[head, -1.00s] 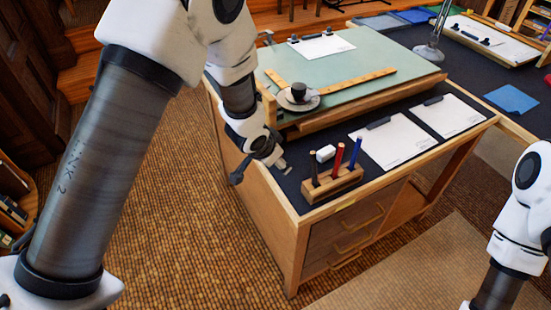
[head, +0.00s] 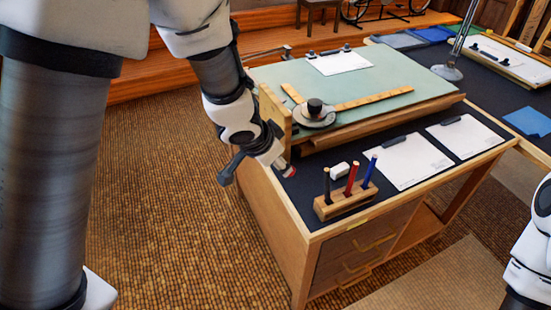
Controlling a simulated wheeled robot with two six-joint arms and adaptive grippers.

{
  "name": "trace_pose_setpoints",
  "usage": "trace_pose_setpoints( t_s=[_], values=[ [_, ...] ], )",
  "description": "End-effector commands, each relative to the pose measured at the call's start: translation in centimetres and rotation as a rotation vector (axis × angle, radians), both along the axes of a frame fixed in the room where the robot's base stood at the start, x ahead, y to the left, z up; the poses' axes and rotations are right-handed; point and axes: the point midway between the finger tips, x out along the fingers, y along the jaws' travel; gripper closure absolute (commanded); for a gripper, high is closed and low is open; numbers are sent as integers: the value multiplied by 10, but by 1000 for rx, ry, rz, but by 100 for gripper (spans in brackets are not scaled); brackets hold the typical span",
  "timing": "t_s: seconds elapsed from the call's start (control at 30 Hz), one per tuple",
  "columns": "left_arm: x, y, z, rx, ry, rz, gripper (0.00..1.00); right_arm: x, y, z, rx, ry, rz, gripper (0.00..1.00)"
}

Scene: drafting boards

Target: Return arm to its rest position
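My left arm comes in from the upper left in the head view. Its gripper (head: 282,168) is at the left end of the desk, by the corner of the raised drafting board (head: 378,75). It is left of the wooden pen holder (head: 347,206) and apart from it. A small red and pale patch shows at its tip; I cannot tell whether this is part of the gripper or something held. The fingers are too small and turned away to judge. My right arm shows only in part at the right edge; its gripper is out of view.
Paper sheets (head: 406,162) lie to the right. The floor (head: 165,200) left of the desk is clear.

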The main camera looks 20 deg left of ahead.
Motion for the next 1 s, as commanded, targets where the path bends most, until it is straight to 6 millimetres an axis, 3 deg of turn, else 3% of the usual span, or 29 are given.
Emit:
trace_pose_setpoints(
  t_s=[0.33, 0.47, 0.57, 0.7, 0.9, 1.0],
  values=[
    [-1, 0, -4, -1, 10, 0, 44, 0, 0, 1, 0, 0, 0, 60],
    [-20, 1, -49, -9, 127, 6, 44, 0, 0, 8, 0, 0, 0, 60],
    [-65, 4, -111, -32, 306, 41, 44, 0, 0, 16, 0, 0, 0, 60],
    [-147, 4, -185, -105, 542, 187, 44, 0, 0, 26, 0, 0, 0, 60],
    [-254, 9, -242, -147, 721, 418, 44, 0, 0, 38, 0, 0, 0, 60],
    [-279, 23, -254, -117, 697, 517, 44, 0, 0, 40, 0, 0, 0, 60]
  ],
)
